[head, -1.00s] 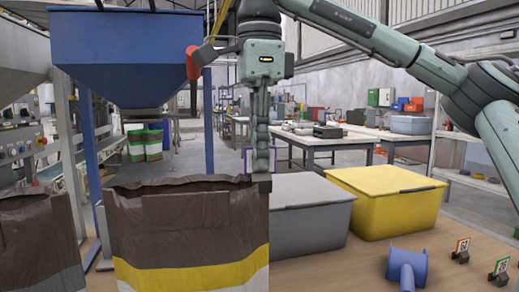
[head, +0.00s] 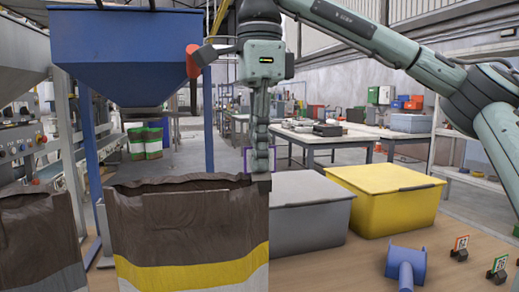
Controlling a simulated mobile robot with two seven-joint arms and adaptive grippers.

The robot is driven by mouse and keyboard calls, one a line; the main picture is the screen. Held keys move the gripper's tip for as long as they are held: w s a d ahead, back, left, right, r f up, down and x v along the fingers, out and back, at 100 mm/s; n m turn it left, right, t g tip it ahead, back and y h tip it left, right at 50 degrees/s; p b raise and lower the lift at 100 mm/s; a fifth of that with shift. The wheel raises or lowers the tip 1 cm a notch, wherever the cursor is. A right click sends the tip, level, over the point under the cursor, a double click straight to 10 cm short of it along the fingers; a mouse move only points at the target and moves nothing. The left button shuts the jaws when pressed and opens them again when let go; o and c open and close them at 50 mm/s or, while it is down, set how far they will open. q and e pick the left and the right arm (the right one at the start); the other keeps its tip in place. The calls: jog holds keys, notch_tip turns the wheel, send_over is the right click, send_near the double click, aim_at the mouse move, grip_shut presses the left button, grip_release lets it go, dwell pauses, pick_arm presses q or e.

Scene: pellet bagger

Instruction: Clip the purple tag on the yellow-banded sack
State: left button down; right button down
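The yellow-banded sack (head: 190,235) stands upright at the front left, dark brown above a yellow band and a pale bottom, its top edge uneven. My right gripper (head: 260,162) points down over the sack's top right corner. Its fingers are seen edge-on and appear shut on the purple tag (head: 246,161), whose purple edge shows beside them; the rest is mostly hidden. The tag's dark clip (head: 264,183) is at the sack's top right corner; I cannot tell whether it grips the rim. My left gripper is not in view.
Another brown sack (head: 38,240) stands at the left. A grey bin (head: 312,220) and a yellow bin (head: 385,205) stand right of the banded sack. A blue part (head: 406,265), an orange tag (head: 461,245) and a green tag (head: 499,266) are on the table. A blue hopper (head: 125,55) hangs behind.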

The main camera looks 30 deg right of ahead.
jog(key=shift+f, duration=0.4)
jog(key=c, duration=1.6)
grip_release()
jog(key=shift+c, duration=0.2)
jog(key=shift+r, duration=0.2)
notch_tip(320, 180, up, 12)
jog(key=shift+w, duration=0.1)
